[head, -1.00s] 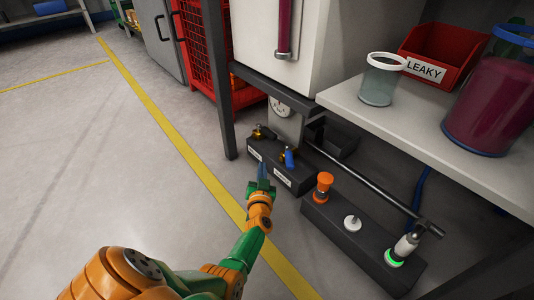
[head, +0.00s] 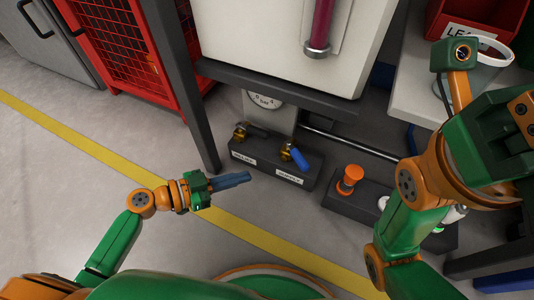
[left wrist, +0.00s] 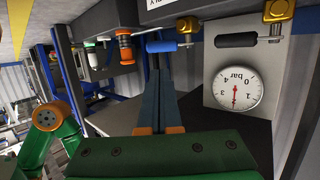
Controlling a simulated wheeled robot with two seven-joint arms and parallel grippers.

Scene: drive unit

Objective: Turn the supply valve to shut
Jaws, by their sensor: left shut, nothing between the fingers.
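The supply valve has a brass body and a blue lever (head: 301,159) at the right end of a dark low block (head: 268,172). Its lever slants to the lower right in the head view. My left gripper (head: 248,178) is shut and empty, left of and in front of the block, with its fingers toward it. In the left wrist view the picture is inverted; the shut fingers (left wrist: 163,70) point toward the blue lever (left wrist: 168,46), which shows just beyond their tips. I cannot tell whether they touch. My right arm covers the right side; its fingers are not seen.
A second valve with a dark lever (head: 241,131) sits at the block's left end, under a gauge (head: 264,98). Another block carries an orange knob (head: 350,177). A table leg (head: 178,90) stands left of the valves.

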